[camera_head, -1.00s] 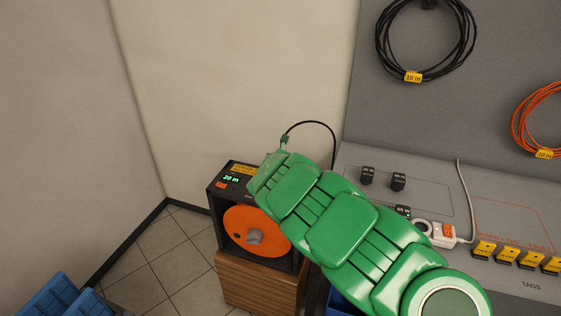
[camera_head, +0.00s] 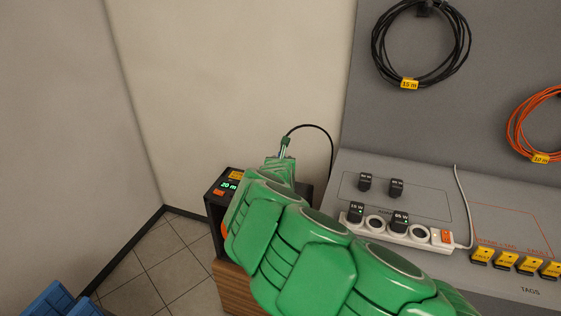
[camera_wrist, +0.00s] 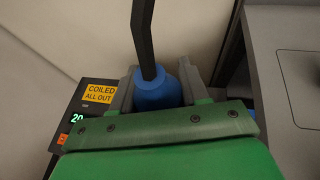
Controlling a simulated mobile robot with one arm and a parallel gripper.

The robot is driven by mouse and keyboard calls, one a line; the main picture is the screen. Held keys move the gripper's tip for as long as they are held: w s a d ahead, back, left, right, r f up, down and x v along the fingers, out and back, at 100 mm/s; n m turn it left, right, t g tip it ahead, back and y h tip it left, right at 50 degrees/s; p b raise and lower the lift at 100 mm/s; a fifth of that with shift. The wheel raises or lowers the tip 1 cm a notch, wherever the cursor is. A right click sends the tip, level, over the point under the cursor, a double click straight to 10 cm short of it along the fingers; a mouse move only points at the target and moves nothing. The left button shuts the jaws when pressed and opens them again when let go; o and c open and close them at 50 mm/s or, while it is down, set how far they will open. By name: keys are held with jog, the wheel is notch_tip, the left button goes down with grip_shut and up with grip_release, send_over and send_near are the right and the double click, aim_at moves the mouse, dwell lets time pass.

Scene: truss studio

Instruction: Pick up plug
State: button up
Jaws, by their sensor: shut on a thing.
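The plug shows as a blue body (camera_wrist: 157,95) with a black cable rising from it, in the wrist view. My gripper (camera_wrist: 155,84) is shut on the plug, with a grey finger on either side of it. In the head view, my gripper (camera_head: 286,151) is above the top right of the reel box, at the end of my green arm. The black cable (camera_head: 318,127) arcs from the gripper to the right and down behind the bench edge. The plug's lower end is hidden behind my gripper in the wrist view.
The reel box (camera_head: 229,186), reading 20 m, stands on a wooden cabinet (camera_head: 237,286), mostly behind my arm. A bench on the right holds a white power strip (camera_head: 424,236) with black adapters and yellow tags (camera_head: 507,260). Cable coils (camera_head: 380,45) hang above. Floor at left is partly open.

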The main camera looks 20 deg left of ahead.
jog(key=d+v, duration=0.1)
jog(key=v, duration=0.6)
jog(key=shift+d+r, duration=0.3)
jog(key=shift+d, duration=0.15)
dwell(0.4)
